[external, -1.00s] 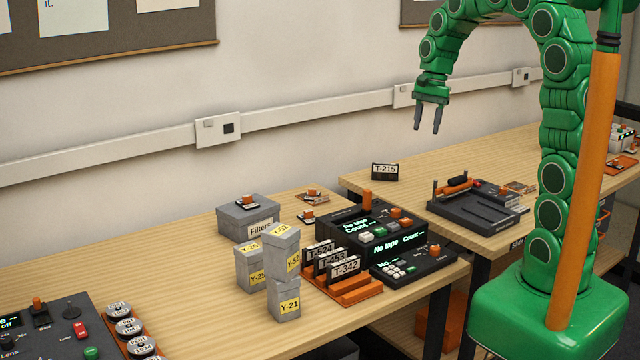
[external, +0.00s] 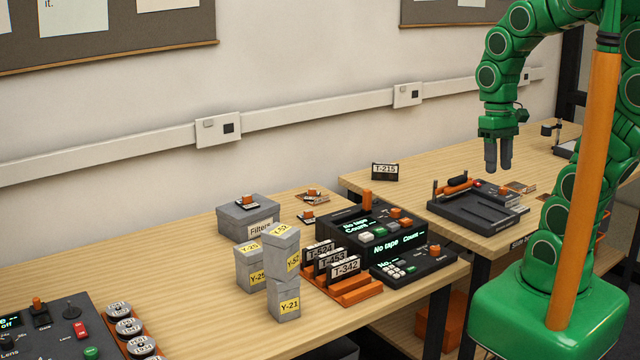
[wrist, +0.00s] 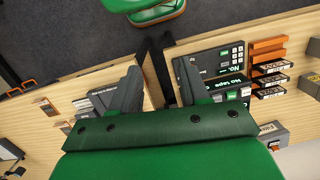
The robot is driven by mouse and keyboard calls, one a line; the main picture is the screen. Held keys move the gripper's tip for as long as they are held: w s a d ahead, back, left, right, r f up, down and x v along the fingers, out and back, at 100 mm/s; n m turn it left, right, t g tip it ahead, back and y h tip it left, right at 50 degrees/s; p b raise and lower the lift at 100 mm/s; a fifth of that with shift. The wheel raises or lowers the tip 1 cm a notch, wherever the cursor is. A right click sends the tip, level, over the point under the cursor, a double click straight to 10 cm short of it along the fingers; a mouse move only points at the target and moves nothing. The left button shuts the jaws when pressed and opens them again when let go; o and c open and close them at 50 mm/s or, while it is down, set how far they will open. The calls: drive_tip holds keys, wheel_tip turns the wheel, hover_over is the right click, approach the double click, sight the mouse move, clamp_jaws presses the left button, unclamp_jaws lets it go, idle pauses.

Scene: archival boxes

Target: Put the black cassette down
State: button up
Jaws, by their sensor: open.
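A black cassette labelled T-215 (external: 385,171) stands upright on the far table, near its back left side, with nothing holding it. Several more black cassettes, such as T-342 (external: 344,268), stand in an orange rack (external: 360,291) on the near table. My gripper (external: 497,170) is open and empty, in the air to the right of T-215, with its fingers pointing down. In the wrist view my gripper (wrist: 158,90) has nothing between its fingers. I cannot make out T-215 in the wrist view.
A black console with screens (external: 400,247) stands beside the rack. A dark flat device (external: 470,212) lies on the far table, below my gripper in the picture. Grey boxes, one labelled Y-21 (external: 284,303), stand left of the rack. The table around T-215 is clear.

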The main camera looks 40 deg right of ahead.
drive_tip(key=s, duration=0.2)
drive_tip(key=s+d+n, duration=0.1)
drive_tip(key=shift+s+f, duration=0.2)
drive_tip(key=shift+f, duration=0.15)
drive_tip(key=shift+a, duration=0.1)
drive_tip(key=n+t+y, duration=0.2)
drive_tip(key=n+y, duration=0.2)
drive_tip(key=n, duration=1.4)
approach(345, 260)
wheel_tip(345, 260, down, 2)
drive_tip(key=shift+a+f, duration=0.15)
drive_tip(key=shift+f, duration=0.1)
drive_tip(key=shift+w+a+f, duration=0.1)
drive_tip(key=shift+a+f, duration=0.2)
drive_tip(key=shift+a, duration=0.1)
drive_tip(key=shift+x, duration=3.75)
